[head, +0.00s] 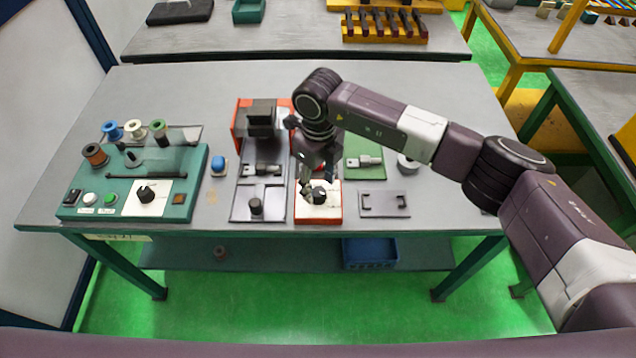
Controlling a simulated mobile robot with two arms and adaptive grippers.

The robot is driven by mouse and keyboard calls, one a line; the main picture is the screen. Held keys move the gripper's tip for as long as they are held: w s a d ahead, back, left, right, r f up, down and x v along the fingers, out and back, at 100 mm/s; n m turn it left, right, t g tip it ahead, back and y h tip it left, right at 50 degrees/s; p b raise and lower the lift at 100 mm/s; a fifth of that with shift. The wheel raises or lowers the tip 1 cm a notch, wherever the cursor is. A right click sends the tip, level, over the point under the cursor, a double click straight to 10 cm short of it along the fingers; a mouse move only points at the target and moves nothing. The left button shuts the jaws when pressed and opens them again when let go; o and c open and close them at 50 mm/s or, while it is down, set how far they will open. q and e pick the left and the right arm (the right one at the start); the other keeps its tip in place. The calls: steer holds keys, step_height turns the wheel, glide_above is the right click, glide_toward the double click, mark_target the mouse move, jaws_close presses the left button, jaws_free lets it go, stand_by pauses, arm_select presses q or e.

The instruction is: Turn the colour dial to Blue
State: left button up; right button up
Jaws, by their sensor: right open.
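A black dial knob (320,195) sits on a small red box with a white top (305,213) near the table's front middle. A second black dial knob (146,194) sits on a white plate on the green winding machine (188,196) at the left. The markings around both dials are too small to read, so I cannot tell which colour either points to. My right gripper (316,180) is open, pointing down just above and behind the knob on the red box. It partly hides the box's back; I cannot tell whether it touches the knob. My left gripper is out of view.
Blue, green and other spools (111,130) stand on the winding machine. A blue button (219,166), grey fixture plates (257,203), a green plate (364,163) and a grey ring (407,164) surround the red box.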

mark_target(318, 191)
steer(key=shift+w+f, duration=0.2)
steer(key=shift+f, duration=0.95)
steer(key=shift+a+f, duration=0.1)
steer(key=shift+f, duration=0.25)
steer(key=c, duration=1.1)
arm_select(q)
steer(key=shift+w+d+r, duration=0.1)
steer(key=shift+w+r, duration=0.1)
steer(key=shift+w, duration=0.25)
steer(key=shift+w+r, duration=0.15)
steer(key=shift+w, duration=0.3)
arm_select(e)
steer(key=shift+c, duration=0.2)
